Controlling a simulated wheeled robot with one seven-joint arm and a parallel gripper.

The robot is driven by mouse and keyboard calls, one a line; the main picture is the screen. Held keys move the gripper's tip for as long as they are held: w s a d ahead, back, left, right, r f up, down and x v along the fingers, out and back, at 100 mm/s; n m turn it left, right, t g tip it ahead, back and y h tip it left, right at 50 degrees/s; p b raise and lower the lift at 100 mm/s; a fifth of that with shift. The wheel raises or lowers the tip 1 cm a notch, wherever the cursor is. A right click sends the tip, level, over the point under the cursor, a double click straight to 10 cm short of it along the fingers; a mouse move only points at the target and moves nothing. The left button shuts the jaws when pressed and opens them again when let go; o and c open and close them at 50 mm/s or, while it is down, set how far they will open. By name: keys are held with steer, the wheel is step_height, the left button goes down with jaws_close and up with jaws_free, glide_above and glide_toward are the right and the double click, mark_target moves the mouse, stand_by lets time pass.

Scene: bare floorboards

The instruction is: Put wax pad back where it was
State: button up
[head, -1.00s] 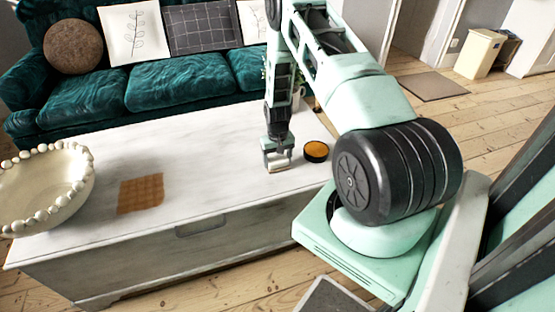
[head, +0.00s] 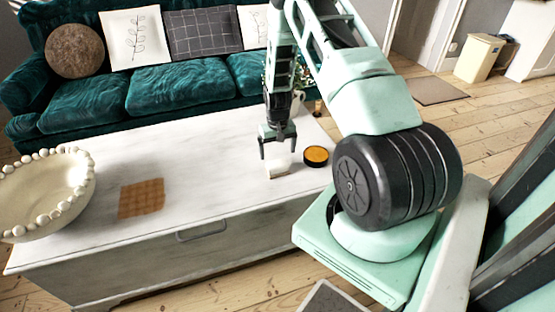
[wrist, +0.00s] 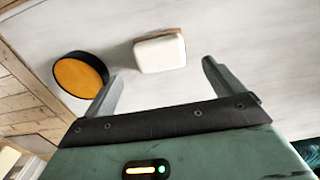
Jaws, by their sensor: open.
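The wax pad, a small white block (head: 278,171) with a tan edge, lies on the white table top (head: 225,165), near its right end. My gripper (head: 279,152) is open and empty, with its fingers pointing down just above the pad. In the wrist view the pad (wrist: 160,53) shows ahead of the space between the two spread fingertips (wrist: 162,70), apart from both. A round black tin with an orange top (head: 316,156) stands just right of the pad. It also shows in the wrist view (wrist: 79,75).
A brown square cloth or mat (head: 141,198) lies on the table's left part. A cream bowl with a beaded rim (head: 62,205) stands at the far left. A mug (head: 296,101) with a plant is at the back right. A teal sofa (head: 180,92) stands behind. The table's middle is clear.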

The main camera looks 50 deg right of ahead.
mark_target(278, 163)
steer(key=w+a+r+n, duration=0.3)
steer(key=a+r+n, duration=0.1)
steer(key=a+r, duration=1.25)
steer(key=s+a+r+n+y, duration=0.1)
steer(key=s+a+r+n, duration=0.15)
steer(key=a, duration=0.55)
steer(key=s+a+r+n, duration=0.1)
steer(key=s+a+r, duration=0.15)
steer(key=a, duration=0.45)
steer(key=s+a+r+n, duration=0.3)
steer(key=s+a, duration=0.3)
steer(key=s, duration=0.4)
steer(key=s+a+r+n, duration=0.3)
steer(key=s+a, duration=0.3)
steer(key=s, duration=0.4)
steer(key=shift+s+a+r, duration=0.3)
steer(key=shift+s+r, duration=0.1)
steer(key=shift+r, duration=0.45)
steer(key=shift+n, duration=0.25)
step_height(278, 163, up, 13)
steer(key=p, duration=1.3)
